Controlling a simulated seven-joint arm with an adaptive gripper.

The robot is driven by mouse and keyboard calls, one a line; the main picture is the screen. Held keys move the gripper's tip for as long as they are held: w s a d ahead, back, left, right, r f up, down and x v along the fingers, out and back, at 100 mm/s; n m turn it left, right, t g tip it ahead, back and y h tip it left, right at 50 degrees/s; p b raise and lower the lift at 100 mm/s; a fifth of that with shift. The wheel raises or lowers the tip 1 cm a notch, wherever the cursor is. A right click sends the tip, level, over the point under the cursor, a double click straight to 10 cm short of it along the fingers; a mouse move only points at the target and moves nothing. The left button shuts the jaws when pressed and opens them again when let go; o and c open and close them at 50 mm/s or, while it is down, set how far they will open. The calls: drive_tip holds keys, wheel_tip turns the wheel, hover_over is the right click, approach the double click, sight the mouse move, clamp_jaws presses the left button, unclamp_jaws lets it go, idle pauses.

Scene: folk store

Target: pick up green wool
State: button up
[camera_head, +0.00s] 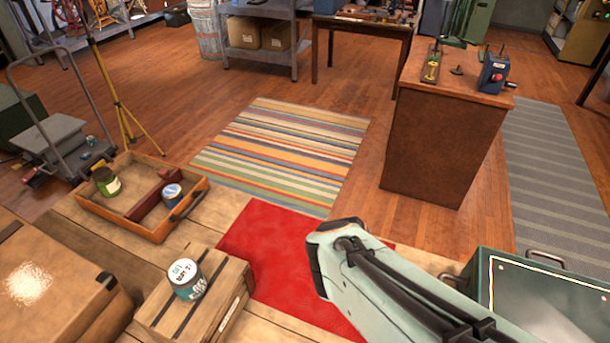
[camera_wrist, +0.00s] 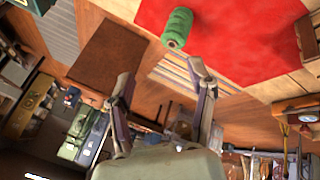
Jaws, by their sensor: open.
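The green wool (camera_wrist: 177,28) is a spool lying on the red cloth (camera_wrist: 235,35), near the cloth's edge, at the top middle of the wrist view. My gripper (camera_wrist: 159,75) is open, with its two fingers spread apart and nothing between them. The wool shows beyond the fingertips, apart from them and nearer the right finger in the picture. In the head view the red cloth (camera_head: 262,250) lies on the wooden table, partly covered by my arm. The wool and my gripper do not show there.
A wooden tray (camera_head: 155,236) with cans stands left of the cloth. A wooden crate (camera_head: 222,312) bears a jar (camera_head: 187,279) at the front left. A large box (camera_head: 55,290) is at far left. A dark case (camera_head: 545,300) with handles stands at the right.

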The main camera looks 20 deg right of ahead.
drive_tip(key=w+d+f+n+h, duration=0.4)
drive_tip(key=d+f+n+h, duration=0.3)
drive_tip(key=n+h, duration=0.1)
drive_tip(key=a+f+n+t, duration=0.1)
drive_tip(key=f+n+t, duration=0.1)
drive_tip(key=n, duration=0.4)
drive_tip(key=w+a+f+n+t, duration=0.1)
drive_tip(key=f+n+t, duration=0.2)
drive_tip(key=n, duration=0.3)
drive_tip(key=a+f+n+t+y, duration=0.1)
drive_tip(key=f+n+t, duration=0.2)
drive_tip(key=n, duration=0.4)
drive_tip(key=shift+w+a+f+t, duration=0.2)
drive_tip(key=shift+w+a+t, duration=0.15)
drive_tip(key=shift+t, duration=0.45)
drive_tip(key=shift+s+a+f+n, duration=0.1)
drive_tip(key=shift+a+f+n, duration=0.1)
drive_tip(key=shift+n, duration=0.4)
drive_tip(key=shift+a+t+y, duration=0.15)
drive_tip(key=shift+t+y, duration=0.15)
drive_tip(key=shift+y, duration=0.1)
drive_tip(key=x, duration=0.6)
drive_tip(key=shift+w, duration=0.45)
clamp_jaws()
